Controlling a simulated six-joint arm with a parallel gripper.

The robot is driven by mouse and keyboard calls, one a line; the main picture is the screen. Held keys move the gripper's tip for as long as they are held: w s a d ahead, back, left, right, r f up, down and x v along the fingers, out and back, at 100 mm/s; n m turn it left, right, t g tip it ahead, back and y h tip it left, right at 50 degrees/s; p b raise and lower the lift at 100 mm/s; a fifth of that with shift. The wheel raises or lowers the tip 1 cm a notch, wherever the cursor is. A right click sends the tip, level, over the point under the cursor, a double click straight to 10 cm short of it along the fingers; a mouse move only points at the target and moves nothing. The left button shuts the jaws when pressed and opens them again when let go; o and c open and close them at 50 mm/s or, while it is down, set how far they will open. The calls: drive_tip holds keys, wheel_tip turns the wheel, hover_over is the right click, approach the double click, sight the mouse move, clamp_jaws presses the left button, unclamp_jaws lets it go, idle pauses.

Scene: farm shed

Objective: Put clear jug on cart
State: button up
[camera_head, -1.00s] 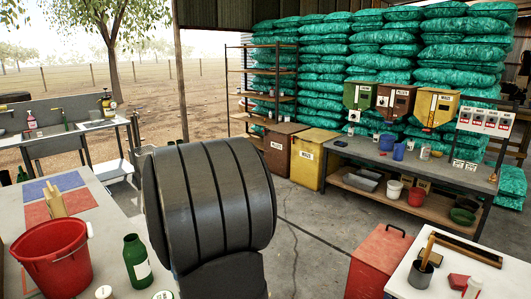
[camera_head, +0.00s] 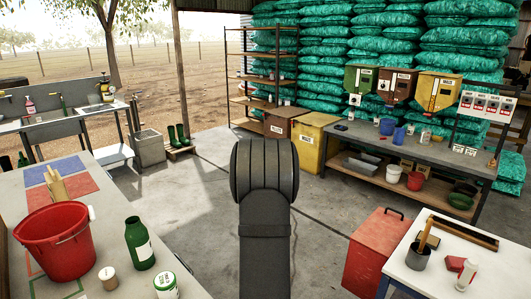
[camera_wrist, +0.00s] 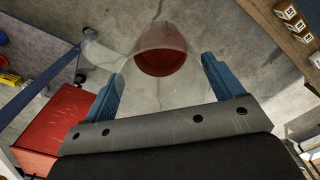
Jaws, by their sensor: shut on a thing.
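In the wrist view the clear jug (camera_wrist: 165,32) is see-through and faint, with a round red-brown area showing in it. My gripper (camera_wrist: 161,80) has its two blue fingers on either side of the jug, shut on it. The floor shows below, so the jug seems held in the air. In the head view my arm hides both gripper and jug. A blue-edged surface on casters, perhaps the cart (camera_wrist: 45,86), shows at the left of the wrist view.
A red chest (camera_head: 372,255) stands beside a white table (camera_head: 440,275) at right. A long bench (camera_head: 440,155) with bins stands behind. At left a table (camera_head: 110,220) holds a red bucket (camera_head: 60,245) and green bottle (camera_head: 140,245). The concrete floor between is open.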

drive_tip(key=shift+d+f, duration=0.15)
drive_tip(key=shift+d, duration=0.05)
wheel_tip(320, 180, up, 33)
drive_tip(key=s+a+n, duration=0.3)
drive_tip(key=a+n, duration=0.1)
drive_tip(key=a, duration=0.7)
drive_tip(key=s+a+n, duration=0.2)
drive_tip(key=a+n, duration=0.3)
drive_tip(key=a, duration=0.5)
drive_tip(key=s+a+n, duration=0.8)
drive_tip(key=s+a, duration=0.4)
drive_tip(key=a, duration=0.3)
wheel_tip(320, 180, down, 5)
drive_tip(key=shift+s, duration=0.1)
